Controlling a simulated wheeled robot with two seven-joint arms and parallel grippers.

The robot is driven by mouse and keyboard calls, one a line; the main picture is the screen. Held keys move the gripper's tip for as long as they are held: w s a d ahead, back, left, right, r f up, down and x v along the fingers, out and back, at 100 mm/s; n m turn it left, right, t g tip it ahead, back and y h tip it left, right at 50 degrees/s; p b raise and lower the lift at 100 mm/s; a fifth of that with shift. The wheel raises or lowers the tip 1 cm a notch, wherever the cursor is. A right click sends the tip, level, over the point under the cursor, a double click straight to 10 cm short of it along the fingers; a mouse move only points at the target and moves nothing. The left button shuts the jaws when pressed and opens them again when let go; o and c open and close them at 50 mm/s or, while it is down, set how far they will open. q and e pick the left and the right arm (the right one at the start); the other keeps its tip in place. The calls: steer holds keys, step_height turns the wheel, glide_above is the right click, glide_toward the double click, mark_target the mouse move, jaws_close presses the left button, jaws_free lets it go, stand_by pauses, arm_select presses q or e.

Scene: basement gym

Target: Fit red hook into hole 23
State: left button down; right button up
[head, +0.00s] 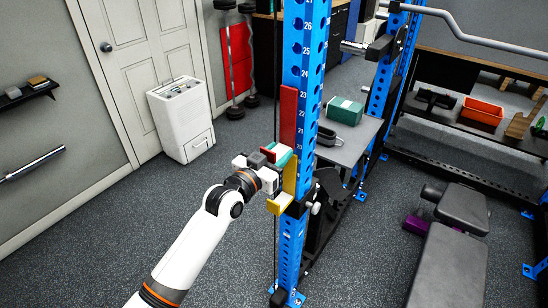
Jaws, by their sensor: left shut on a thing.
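The red hook (288,112) shows as a tall red plate upright against the left side of the blue rack post (291,232), beside the numbers from about 23 down to 21. My left gripper (271,158) is shut on its lower part, with a red piece between the fingers and a teal piece beside them. The fingers hide where the plate ends. I cannot tell whether the hook touches the post or sits in a hole. Hole 23 is by its printed number (304,95); the plate's top is near that height. My right gripper is not in view.
A yellow hook (280,203) is on the same post just below my gripper. A grey bench (450,255) stands at the right. A grey board (352,144) with a green box (345,110) is behind the post. A white appliance (181,119) stands by the door.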

arm_select(q)
steer(key=shift+b+x, duration=0.35)
steer(key=shift+x, duration=0.45)
steer(key=shift+w+d+r, duration=0.1)
steer(key=shift+r, duration=0.1)
steer(key=c, duration=0.8)
jaws_free()
steer(key=shift+o, duration=0.2)
steer(key=shift+f, duration=0.3)
steer(key=b+v, duration=0.1)
steer(key=v, duration=1.1)
steer(key=shift+r+b, duration=0.25)
steer(key=shift+b, duration=0.05)
